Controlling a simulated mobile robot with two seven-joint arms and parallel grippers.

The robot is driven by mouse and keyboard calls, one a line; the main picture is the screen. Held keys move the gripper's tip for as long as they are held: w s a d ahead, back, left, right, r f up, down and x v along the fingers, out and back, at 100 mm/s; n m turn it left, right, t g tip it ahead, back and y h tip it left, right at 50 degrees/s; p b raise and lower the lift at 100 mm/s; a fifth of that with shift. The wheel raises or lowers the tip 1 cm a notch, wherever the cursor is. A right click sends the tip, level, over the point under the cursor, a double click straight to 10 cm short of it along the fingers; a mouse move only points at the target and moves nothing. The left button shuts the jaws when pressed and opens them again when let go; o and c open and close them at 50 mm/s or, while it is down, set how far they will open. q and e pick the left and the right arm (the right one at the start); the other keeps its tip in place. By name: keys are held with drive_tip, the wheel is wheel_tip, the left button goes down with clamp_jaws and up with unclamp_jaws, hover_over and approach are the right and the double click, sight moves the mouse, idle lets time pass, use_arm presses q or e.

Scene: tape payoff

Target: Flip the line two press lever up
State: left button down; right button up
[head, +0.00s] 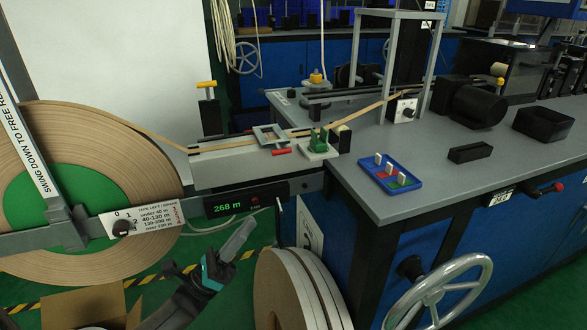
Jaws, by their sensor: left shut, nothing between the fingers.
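The label is too small to read, so I cannot tell for sure that this is the line two press lever. My left gripper (240,238) is low in front of the tape stand, below the lit 268 m display. Its fingers are shut and empty, pointing up and to the right. It is far to the left of the lever and apart from it. My right gripper is not in view.
A large tape roll (95,165) stands at the left, with tape running over the grey guide plate (215,172). White-sided rolls (305,290) stand below. A handwheel (440,295) juts out in front of the bench. A blue tray (391,172) and black blocks (470,152) sit on top.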

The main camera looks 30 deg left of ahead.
use_arm(q)
drive_tip(key=shift+w, duration=0.1)
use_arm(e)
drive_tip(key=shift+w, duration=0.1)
use_arm(q)
drive_tip(key=p+x, duration=0.1)
drive_tip(key=x, duration=0.8)
drive_tip(key=shift+w+d+r, duration=0.15)
drive_tip(key=shift+r, duration=0.2)
drive_tip(key=r, duration=0.3)
drive_tip(key=shift+w, duration=0.25)
drive_tip(key=shift+w+a+r, duration=0.1)
drive_tip(key=shift+a+r, duration=0.2)
drive_tip(key=shift+r, duration=0.2)
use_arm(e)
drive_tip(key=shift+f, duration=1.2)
use_arm(q)
drive_tip(key=shift+r, duration=0.1)
